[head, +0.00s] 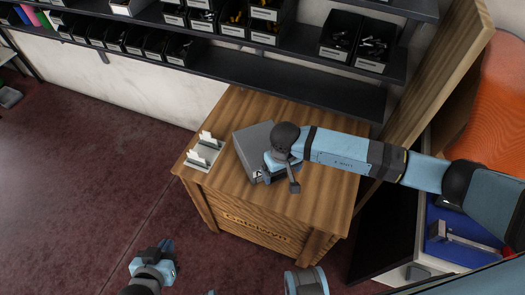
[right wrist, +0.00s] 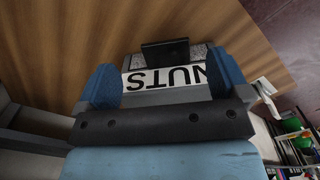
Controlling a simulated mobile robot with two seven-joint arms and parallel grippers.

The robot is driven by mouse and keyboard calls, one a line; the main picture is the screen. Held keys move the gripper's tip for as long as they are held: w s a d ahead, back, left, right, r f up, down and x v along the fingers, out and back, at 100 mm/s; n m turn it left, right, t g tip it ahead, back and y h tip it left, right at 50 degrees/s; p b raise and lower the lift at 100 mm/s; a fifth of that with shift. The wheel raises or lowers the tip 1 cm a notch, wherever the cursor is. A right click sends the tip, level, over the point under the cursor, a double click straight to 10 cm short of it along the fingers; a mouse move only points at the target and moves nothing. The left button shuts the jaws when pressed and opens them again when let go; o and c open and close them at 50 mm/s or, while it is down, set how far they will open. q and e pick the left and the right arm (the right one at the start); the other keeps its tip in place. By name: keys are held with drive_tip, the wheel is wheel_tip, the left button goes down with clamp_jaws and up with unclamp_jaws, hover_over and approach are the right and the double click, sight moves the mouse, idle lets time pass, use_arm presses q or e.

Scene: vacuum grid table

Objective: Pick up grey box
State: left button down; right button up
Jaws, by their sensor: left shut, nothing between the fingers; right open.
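The grey box (head: 250,139) lies on the wooden table (head: 315,170), partly hidden by my right wrist in the head view. Its white label (right wrist: 165,78) shows in the right wrist view, reading NUTS upside down, with a dark tab (right wrist: 165,53) above it. My right gripper (right wrist: 163,85) is open, its two blue fingers on either side of the label, close to the box; I cannot tell whether they touch it. In the head view the right fingertips are mostly hidden. My left gripper (head: 166,248) is shut and empty, low over the floor in front of the table.
White card holders (head: 203,150) stand on the table left of the box. Shelves (head: 290,85) with several dark bins run along the wall behind. A wooden panel (head: 440,75) and an orange object (head: 500,105) are at the right. The table's front part is clear.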

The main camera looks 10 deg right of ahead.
sight(278, 179)
drive_tip(key=shift+w+a+f, duration=0.15)
drive_tip(key=shift+a+f, duration=0.05)
drive_tip(key=shift+f, duration=1.2)
drive_tip(key=shift+w+a+f, duration=0.15)
drive_tip(key=shift+f, duration=1.2)
drive_tip(key=c, duration=1.4)
drive_tip(key=shift+o, duration=0.2)
drive_tip(key=shift+r, duration=0.1)
drive_tip(key=shift+w, duration=0.1)
